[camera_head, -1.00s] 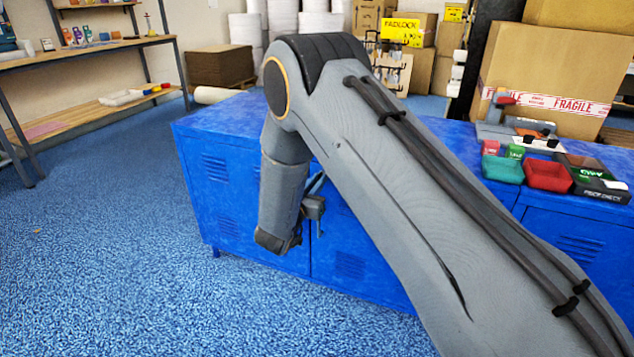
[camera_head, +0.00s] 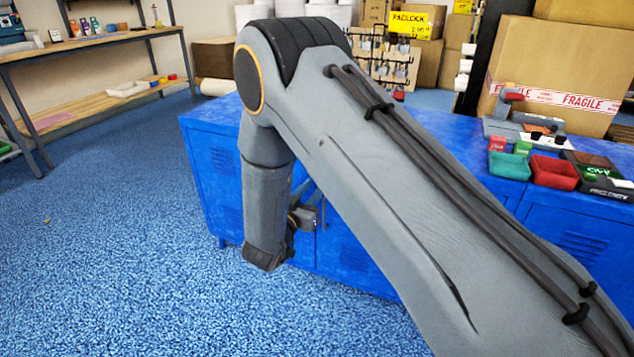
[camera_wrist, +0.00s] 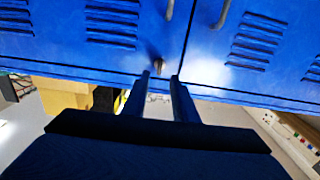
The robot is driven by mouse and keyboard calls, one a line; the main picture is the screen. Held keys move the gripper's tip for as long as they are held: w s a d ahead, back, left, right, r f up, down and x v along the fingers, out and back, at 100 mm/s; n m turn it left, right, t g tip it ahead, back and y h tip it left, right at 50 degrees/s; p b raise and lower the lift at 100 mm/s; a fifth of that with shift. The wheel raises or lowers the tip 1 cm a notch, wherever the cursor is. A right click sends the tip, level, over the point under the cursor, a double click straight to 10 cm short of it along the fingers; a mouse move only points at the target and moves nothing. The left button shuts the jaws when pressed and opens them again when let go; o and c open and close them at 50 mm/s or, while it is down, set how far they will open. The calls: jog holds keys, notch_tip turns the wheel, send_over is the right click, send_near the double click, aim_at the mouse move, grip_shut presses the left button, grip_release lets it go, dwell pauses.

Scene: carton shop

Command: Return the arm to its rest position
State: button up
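My arm crosses the head view from the lower right to a bent elbow at the upper middle, with its forearm hanging down in front of the blue cabinet (camera_head: 212,170). My gripper (camera_wrist: 160,76) shows in the wrist view with its two fingers apart and nothing held between them. The blue cabinet doors (camera_wrist: 150,35) fill the top of that view, beyond the fingertips. A small brownish fitting (camera_wrist: 159,64) on the cabinet appears just past the fingertips. In the head view the gripper is mostly hidden behind my forearm.
On the cabinet top at right are a green tray (camera_head: 507,165), a red tray (camera_head: 554,172) and a dark box (camera_head: 600,180). A large FRAGILE carton (camera_head: 545,65) stands behind. A wooden workbench (camera_head: 95,42) is at left. Blue floor (camera_head: 120,270) at left is clear.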

jog(key=shift+s, duration=0.15)
notch_tip(320, 180, up, 5)
jog(key=w+a+n+g+y, duration=0.1)
jog(key=a+n+g+y, duration=0.1)
jog(key=g+y, duration=0.3)
jog(key=s+d+r+n+g+y, duration=0.1)
jog(key=s+r+n+g+y, duration=0.15)
jog(key=s+r+y, duration=0.4)
jog(key=s+d+r+n+g+h, duration=0.1)
jog(key=s+d+g+h, duration=0.15)
jog(key=s+d, duration=0.6)
jog(key=s+d+r+g+h, duration=0.1)
jog(key=s+d+g, duration=0.3)
jog(key=s, duration=0.9)
jog(key=s+d+r+n+g+h, duration=0.1)
jog(key=s+d+g, duration=0.2)
jog(key=s+d, duration=0.55)
jog(key=s+d+r+m+p, duration=0.2)
jog(key=d+r+p, duration=0.4)
jog(key=p, duration=1.2)
jog(key=shift+s+r+m+h, duration=0.2)
jog(key=shift+r+m+h, duration=0.2)
jog(key=shift+r, duration=1.35)
